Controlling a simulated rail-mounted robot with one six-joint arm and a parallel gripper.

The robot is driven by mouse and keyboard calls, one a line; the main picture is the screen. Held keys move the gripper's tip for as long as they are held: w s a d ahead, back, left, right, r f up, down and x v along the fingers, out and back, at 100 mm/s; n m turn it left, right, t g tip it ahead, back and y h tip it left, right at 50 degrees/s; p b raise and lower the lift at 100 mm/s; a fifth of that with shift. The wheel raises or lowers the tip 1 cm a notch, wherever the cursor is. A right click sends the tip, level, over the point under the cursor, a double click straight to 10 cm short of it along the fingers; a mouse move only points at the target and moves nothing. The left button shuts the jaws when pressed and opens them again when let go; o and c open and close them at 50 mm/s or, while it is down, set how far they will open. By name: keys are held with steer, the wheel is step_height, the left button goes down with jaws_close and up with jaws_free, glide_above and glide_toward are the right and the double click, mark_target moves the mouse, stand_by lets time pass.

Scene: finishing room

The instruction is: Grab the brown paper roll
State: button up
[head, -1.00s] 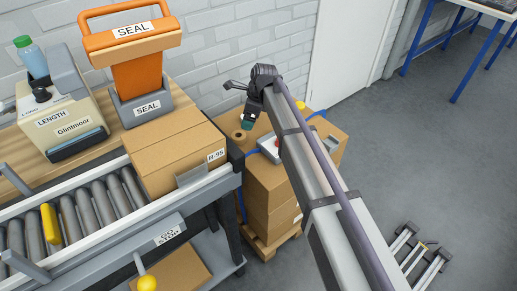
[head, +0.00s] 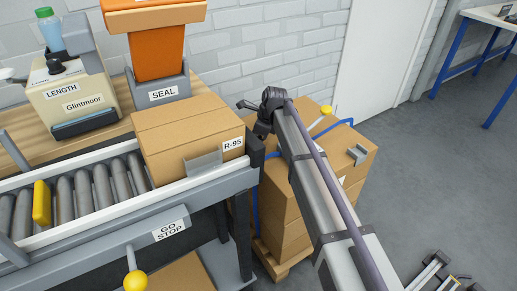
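No brown paper roll can be made out now. The near left part of the carton stack (head: 345,165), where a small brown ring-shaped roll showed earlier, is covered by my arm and the carton marked R-95. My gripper (head: 263,130) hangs at the far end of my arm, at the left edge of the stack and just right of the R-95 carton. Only its dark upper part shows. Its fingertips are hidden, so I cannot tell whether it is open or holds anything.
The R-95 carton (head: 193,140) sits on the roller conveyor (head: 85,200), close left of my gripper. An orange SEAL machine (head: 157,52) and a Glintmoor LENGTH machine (head: 75,98) stand behind. A yellow-knobbed lever (head: 327,110) and grey bracket (head: 357,154) are on the stack.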

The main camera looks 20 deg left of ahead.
steer(key=shift+a+f, duration=0.1)
steer(key=shift+f, duration=0.15)
steer(key=c, duration=1)
